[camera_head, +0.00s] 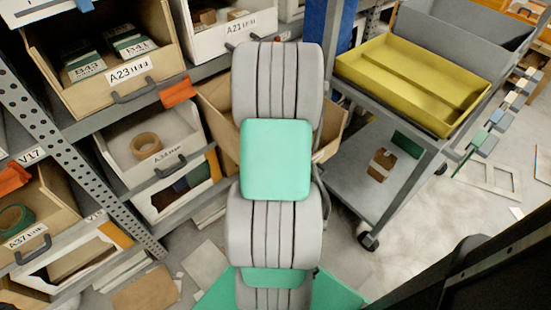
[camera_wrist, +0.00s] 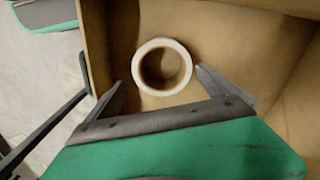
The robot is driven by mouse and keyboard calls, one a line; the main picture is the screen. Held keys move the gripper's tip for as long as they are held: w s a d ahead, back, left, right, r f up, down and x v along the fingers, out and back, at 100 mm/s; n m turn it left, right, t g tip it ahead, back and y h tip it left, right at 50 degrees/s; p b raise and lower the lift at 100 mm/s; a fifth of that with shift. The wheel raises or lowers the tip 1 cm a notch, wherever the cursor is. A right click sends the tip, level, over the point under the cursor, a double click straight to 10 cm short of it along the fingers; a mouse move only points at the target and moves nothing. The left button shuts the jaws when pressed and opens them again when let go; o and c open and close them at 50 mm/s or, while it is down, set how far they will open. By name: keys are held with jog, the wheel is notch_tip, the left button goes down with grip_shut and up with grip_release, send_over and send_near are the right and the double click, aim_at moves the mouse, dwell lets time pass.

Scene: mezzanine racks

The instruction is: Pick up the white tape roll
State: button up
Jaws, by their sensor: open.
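The white tape roll (camera_wrist: 185,67) sits in a brown cardboard-coloured bin (camera_wrist: 225,32) in the wrist view. Its ring face and dark hollow centre are turned toward the camera. My gripper (camera_wrist: 160,78) is open, with one finger left of the roll and the other to its right. The fingers look apart from the roll; their height above it is hard to tell. In the head view the brown bin (camera_head: 212,97) shows only in part on the rack behind my arm. The roll and my gripper are hidden there.
A tan tape roll (camera_head: 146,146) lies in a white bin left of my arm, and a green roll (camera_head: 14,220) lies in a lower-left bin. A perforated rack post (camera_head: 75,165) stands at left. A grey cart with a yellow tray (camera_head: 405,84) stands at right.

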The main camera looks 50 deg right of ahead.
jog(key=f, duration=0.2)
jog(key=f+b, duration=0.1)
jog(key=f, duration=0.3)
jog(key=shift+w+a+f+b, duration=0.2)
jog(key=shift+a+b, duration=0.05)
jog(key=shift+b, duration=0.15)
jog(key=shift+c, duration=0.3)
jog(key=shift+r, duration=0.1)
jog(key=c, duration=1.1)
jog(key=shift+r, duration=0.1)
